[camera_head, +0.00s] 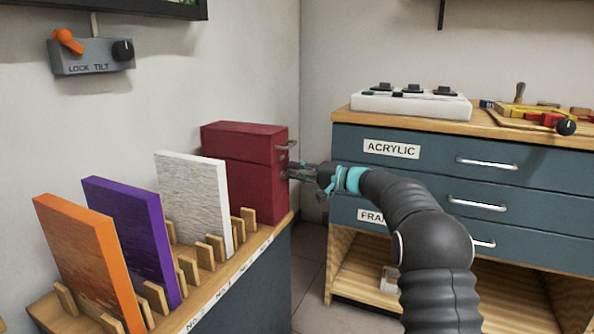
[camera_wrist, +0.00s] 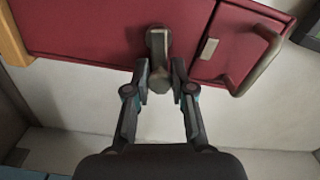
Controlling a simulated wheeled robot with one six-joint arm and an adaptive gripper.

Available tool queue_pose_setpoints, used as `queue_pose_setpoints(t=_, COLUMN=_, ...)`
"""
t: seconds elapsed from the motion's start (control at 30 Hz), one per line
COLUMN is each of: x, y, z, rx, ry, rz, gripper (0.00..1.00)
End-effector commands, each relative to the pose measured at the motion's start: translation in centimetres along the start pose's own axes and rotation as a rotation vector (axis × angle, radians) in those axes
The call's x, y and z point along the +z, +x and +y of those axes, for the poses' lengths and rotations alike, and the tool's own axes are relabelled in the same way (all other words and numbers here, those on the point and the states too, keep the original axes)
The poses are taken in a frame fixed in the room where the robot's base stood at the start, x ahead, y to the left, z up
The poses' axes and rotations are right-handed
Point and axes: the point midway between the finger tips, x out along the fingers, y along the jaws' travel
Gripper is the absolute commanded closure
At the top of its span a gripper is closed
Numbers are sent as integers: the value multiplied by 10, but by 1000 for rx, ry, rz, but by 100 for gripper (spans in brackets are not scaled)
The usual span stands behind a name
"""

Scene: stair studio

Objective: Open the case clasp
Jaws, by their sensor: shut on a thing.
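The red case (camera_head: 240,165) stands at the far end of the wooden-topped rack, against the wall. Its metal handle (camera_head: 286,145) shows on the side facing right. In the wrist view the red case (camera_wrist: 90,30) fills the top, with the metal clasp (camera_wrist: 158,48) in the middle and the curved handle (camera_wrist: 258,62) to the right. My gripper (camera_head: 297,172) reaches the case from the right. In the wrist view its fingertips (camera_wrist: 160,80) are closed around the clasp's lower end. In the head view the clasp is mostly hidden by the gripper.
White (camera_head: 195,200), purple (camera_head: 130,235) and orange (camera_head: 88,265) panels stand in wooden slots left of the case. A blue drawer cabinet (camera_head: 430,185) stands right, holding a white control box (camera_head: 410,105). A lock-tilt box (camera_head: 92,55) is on the wall. A floor gap separates rack and cabinet.

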Motion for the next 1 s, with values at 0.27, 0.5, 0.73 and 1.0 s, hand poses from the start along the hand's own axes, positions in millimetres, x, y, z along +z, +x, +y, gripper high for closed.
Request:
queue_pose_setpoints(t=0.27, x=0, y=0, z=1, rx=0, ry=13, rz=1, gripper=100)
queue_pose_setpoints(t=0.5, x=0, y=0, z=1, rx=1, ry=13, rz=1, gripper=64)
queue_pose_setpoints(t=0.73, x=0, y=0, z=1, rx=0, ry=11, rz=0, gripper=51)
queue_pose_setpoints(t=1.0, x=0, y=-10, z=1, rx=1, ry=11, rz=2, gripper=51)
